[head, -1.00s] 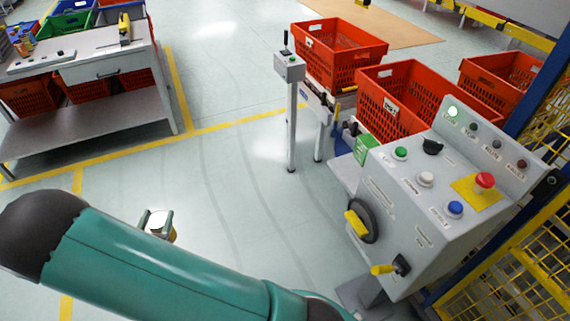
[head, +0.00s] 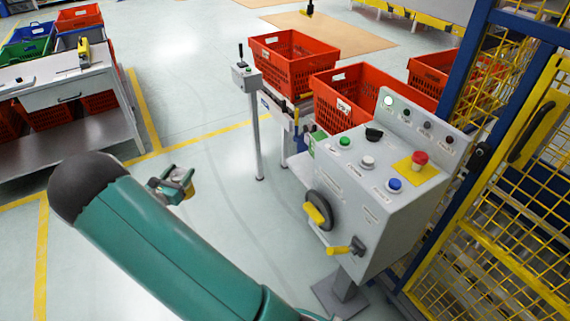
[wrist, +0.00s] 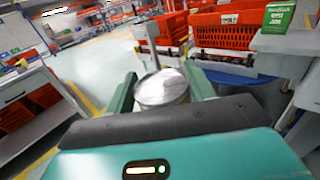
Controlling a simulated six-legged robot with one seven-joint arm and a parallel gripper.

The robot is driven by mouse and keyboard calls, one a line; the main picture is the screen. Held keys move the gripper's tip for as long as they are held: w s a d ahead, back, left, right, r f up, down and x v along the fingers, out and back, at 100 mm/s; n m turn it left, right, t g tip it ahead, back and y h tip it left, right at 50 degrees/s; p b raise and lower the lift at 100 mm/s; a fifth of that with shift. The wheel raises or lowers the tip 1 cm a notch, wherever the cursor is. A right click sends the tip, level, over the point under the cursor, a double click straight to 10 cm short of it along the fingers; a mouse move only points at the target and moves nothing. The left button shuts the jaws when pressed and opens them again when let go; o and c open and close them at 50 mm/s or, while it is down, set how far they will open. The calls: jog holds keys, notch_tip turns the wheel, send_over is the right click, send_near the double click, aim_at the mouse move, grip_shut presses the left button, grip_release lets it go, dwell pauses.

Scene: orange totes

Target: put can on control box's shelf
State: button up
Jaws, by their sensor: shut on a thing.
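My gripper (head: 174,186) is shut on a can with a pale metallic top (head: 181,175). In the wrist view the can (wrist: 162,88) sits between the two green fingers of my gripper (wrist: 163,92), its lid facing the camera. The grey control box (head: 345,226) stands to the right of my gripper, well apart from it. Its pale shelf (head: 301,168) juts out behind the box on the left and is partly hidden by it. In the wrist view the shelf (wrist: 292,42) is at upper right, with a green packet (wrist: 279,15) on it.
Orange totes (head: 292,62) stand on a rack behind the control box. A thin post with a small switch box (head: 247,76) stands left of the rack. A workbench (head: 88,87) is at far left. A yellow mesh fence (head: 500,235) is at right. Open floor lies between gripper and box.

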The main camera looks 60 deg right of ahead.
jog(key=s+d+r+m+g, duration=0.2)
jog(key=s+d+r+g, duration=0.1)
jog(key=d, duration=0.9)
jog(key=s+d+r+m+g, duration=0.2)
jog(key=d+r, duration=0.2)
jog(key=d, duration=0.8)
jog(key=s+d+r+m+g, duration=0.1)
jog(key=s+d+r+g, duration=0.15)
jog(key=s+d, duration=0.45)
jog(key=s+d+r+m+g, duration=0.1)
jog(key=s+d+r, duration=0.35)
jog(key=d, duration=0.45)
jog(key=s+a+f, duration=0.7)
jog(key=s+f, duration=0.5)
jog(key=f, duration=0.1)
jog(key=shift+s+f, duration=0.15)
jog(key=shift+f, duration=0.05)
jog(key=shift+f+g, duration=0.1)
jog(key=shift+g, duration=0.15)
jog(key=o, duration=1.2)
jog(key=shift+a+f, duration=0.1)
